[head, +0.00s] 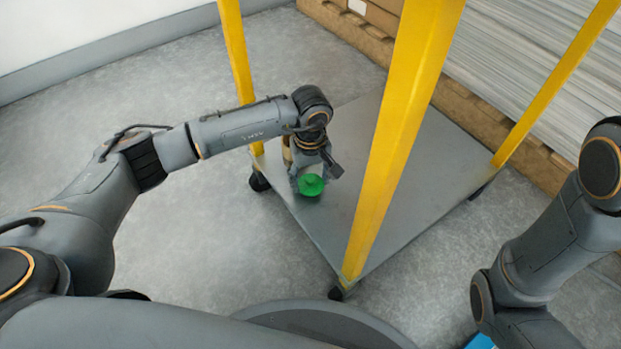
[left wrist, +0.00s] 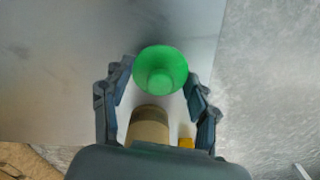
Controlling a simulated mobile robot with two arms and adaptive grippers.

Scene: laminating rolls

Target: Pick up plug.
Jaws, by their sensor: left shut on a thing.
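The plug (head: 311,185) is a bright green round cup-like piece. It is at my left gripper (head: 309,180), low over the grey shelf of the yellow-post cart. In the left wrist view the plug (left wrist: 160,72) sits between the two fingers of my left gripper (left wrist: 158,88), which is shut on it. I cannot tell whether the plug touches the shelf. My right gripper is out of view; only my right arm shows at the right of the head view.
The cart's grey lower shelf (head: 400,200) is mostly bare, with yellow posts (head: 395,130) rising around it. A brown cylinder (left wrist: 149,125) stands close by the plug. Stacked sheets on wooden pallets (head: 480,115) stand behind the cart.

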